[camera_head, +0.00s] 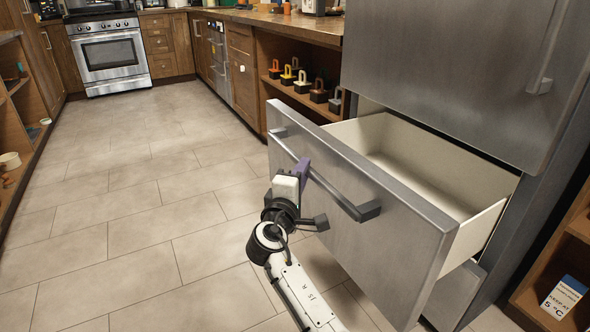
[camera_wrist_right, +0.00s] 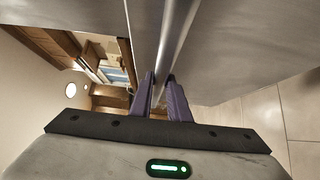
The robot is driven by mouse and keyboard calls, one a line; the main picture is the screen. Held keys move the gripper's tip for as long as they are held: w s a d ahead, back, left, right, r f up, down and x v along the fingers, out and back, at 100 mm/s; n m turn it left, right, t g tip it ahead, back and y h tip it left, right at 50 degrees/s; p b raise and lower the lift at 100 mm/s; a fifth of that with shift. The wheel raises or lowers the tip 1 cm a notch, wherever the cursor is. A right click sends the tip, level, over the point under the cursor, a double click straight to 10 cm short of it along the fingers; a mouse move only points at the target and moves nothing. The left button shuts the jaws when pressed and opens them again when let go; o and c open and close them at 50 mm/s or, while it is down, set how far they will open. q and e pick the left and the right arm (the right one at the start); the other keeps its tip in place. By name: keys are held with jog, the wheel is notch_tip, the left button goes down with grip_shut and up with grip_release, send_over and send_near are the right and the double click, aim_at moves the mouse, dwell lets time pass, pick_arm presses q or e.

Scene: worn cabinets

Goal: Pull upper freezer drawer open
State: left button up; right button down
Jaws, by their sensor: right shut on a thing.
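The upper freezer drawer (camera_head: 345,215) is a steel-fronted drawer, pulled well out from the fridge body. Its pale inside (camera_head: 408,170) shows and looks empty. A long bar handle (camera_head: 332,186) runs across its front. My right gripper (camera_head: 303,172) is shut on this handle, left of its middle. In the right wrist view the purple fingers (camera_wrist_right: 163,95) lie on either side of the handle bar (camera_wrist_right: 172,45). My left gripper is not in view.
The fridge door (camera_head: 450,70) above is shut. A lower steel front (camera_head: 455,295) shows beneath the drawer. Shelves with a blue and white box (camera_head: 563,298) stand at the right. Tiled floor (camera_head: 130,210) is clear at the left, with an oven (camera_head: 108,55) far back.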

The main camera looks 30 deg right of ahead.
jog(key=shift+a, duration=0.25)
jog(key=c, duration=1.7)
grip_release()
jog(key=shift+a, duration=0.1)
